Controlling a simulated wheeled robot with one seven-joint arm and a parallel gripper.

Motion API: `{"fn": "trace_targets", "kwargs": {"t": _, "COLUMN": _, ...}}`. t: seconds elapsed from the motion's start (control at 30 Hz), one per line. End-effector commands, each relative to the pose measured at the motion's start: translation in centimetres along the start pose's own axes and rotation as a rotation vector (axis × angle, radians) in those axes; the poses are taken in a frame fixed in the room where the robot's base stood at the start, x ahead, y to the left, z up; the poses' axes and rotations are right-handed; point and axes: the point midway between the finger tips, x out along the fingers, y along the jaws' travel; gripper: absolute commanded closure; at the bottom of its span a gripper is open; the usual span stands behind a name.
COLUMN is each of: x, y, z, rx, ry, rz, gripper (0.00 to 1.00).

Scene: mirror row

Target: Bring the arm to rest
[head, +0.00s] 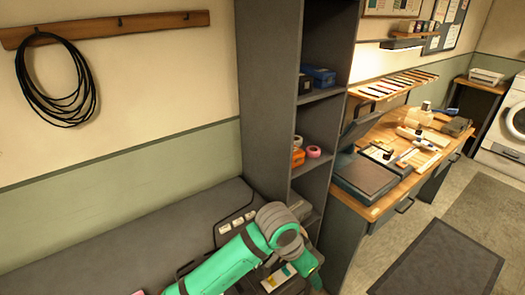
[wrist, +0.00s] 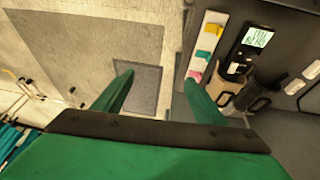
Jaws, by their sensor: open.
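My green arm (head: 230,265) shows at the bottom of the head view, bent at a grey joint, in front of the dark grey bench and the tall shelf unit. In the wrist view my gripper (wrist: 159,80) has its two green fingers spread apart, with nothing between them. I cannot clearly make out the fingers in the head view.
A tall grey shelf unit (head: 265,100) stands close behind my arm, with a dark grey bench (head: 130,250) to its left. A wooden workbench (head: 380,200) with tools is on the right. Dark mats (head: 440,262) lie on open floor. A coiled black cable (head: 55,112) hangs on the wall.

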Motion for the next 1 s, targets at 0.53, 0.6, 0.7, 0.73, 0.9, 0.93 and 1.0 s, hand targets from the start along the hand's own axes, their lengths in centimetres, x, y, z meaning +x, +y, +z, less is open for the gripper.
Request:
{"fn": "trace_targets", "kwargs": {"t": 0.53, "x": -0.5, "y": 7.4, "z": -14.9, "rx": -0.172, "ry": 0.717, "rz": 0.168, "gripper": 0.35}}
{"fn": "trace_targets", "kwargs": {"t": 0.6, "x": -0.9, "y": 7.8, "z": -15.9, "rx": -0.212, "ry": 0.798, "rz": 0.179, "gripper": 0.35}}
{"fn": "trace_targets", "kwargs": {"t": 0.7, "x": -1.4, "y": 8.0, "z": -16.8, "rx": -0.278, "ry": 0.903, "rz": 0.187, "gripper": 0.35}}
{"fn": "trace_targets", "kwargs": {"t": 0.73, "x": -1.5, "y": 8.0, "z": -17.0, "rx": -0.299, "ry": 0.933, "rz": 0.189, "gripper": 0.35}}
{"fn": "trace_targets", "kwargs": {"t": 0.9, "x": -1.8, "y": 7.6, "z": -16.8, "rx": -0.428, "ry": 1.083, "rz": 0.176, "gripper": 0.35}}
{"fn": "trace_targets", "kwargs": {"t": 0.93, "x": -1.8, "y": 7.5, "z": -16.6, "rx": -0.452, "ry": 1.106, "rz": 0.171, "gripper": 0.35}}
{"fn": "trace_targets", "kwargs": {"t": 1.0, "x": -1.6, "y": 7.2, "z": -16.0, "rx": -0.508, "ry": 1.155, "rz": 0.155, "gripper": 0.35}}
